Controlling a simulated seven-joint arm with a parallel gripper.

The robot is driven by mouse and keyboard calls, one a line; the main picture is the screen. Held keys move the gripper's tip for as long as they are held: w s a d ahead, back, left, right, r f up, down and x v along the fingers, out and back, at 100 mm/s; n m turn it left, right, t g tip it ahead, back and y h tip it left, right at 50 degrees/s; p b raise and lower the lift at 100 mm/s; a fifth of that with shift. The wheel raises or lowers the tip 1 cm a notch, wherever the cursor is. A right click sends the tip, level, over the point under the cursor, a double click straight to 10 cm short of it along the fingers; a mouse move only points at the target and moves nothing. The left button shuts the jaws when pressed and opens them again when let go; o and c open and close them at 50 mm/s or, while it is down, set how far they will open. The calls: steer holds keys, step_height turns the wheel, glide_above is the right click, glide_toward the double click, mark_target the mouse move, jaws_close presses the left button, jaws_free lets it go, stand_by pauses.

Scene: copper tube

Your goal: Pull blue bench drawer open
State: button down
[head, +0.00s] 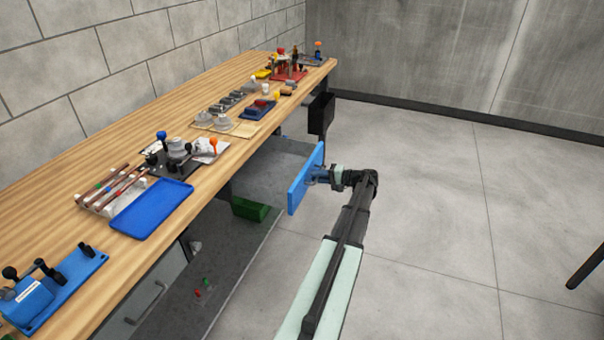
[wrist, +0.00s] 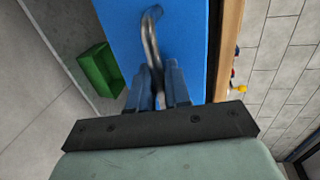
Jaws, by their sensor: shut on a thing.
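The blue drawer front (head: 305,181) stands out from under the wooden bench in the head view, with the grey drawer body (head: 272,168) showing behind it, so the drawer is partly open. The blue front (wrist: 195,45) fills the upper middle of the wrist view. A curved metal handle (wrist: 150,40) is fixed to it. My gripper (wrist: 160,90) is shut on the handle, its two fingers on either side of the bar. In the head view my gripper (head: 320,177) meets the drawer front from the right. The drawer's inside is mostly hidden.
The wooden bench (head: 70,190) carries a blue tray (head: 150,206), tube racks and several tools. A green bin (head: 250,209) sits on the lower shelf below the drawer; the bin (wrist: 98,70) also shows in the wrist view. Open floor (head: 430,200) lies to the right.

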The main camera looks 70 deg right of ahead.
steer(key=shift+f+v, duration=0.15)
steer(key=shift+v, duration=0.55)
steer(key=shift+f+v, duration=0.15)
steer(key=shift+v, duration=0.5)
steer(key=shift+s, duration=0.1)
steer(key=c, duration=1.3)
jaws_free()
steer(key=shift+s, duration=0.1)
steer(key=v, duration=1.3)
steer(key=shift+s+r, duration=0.1)
steer(key=shift+s, duration=0.15)
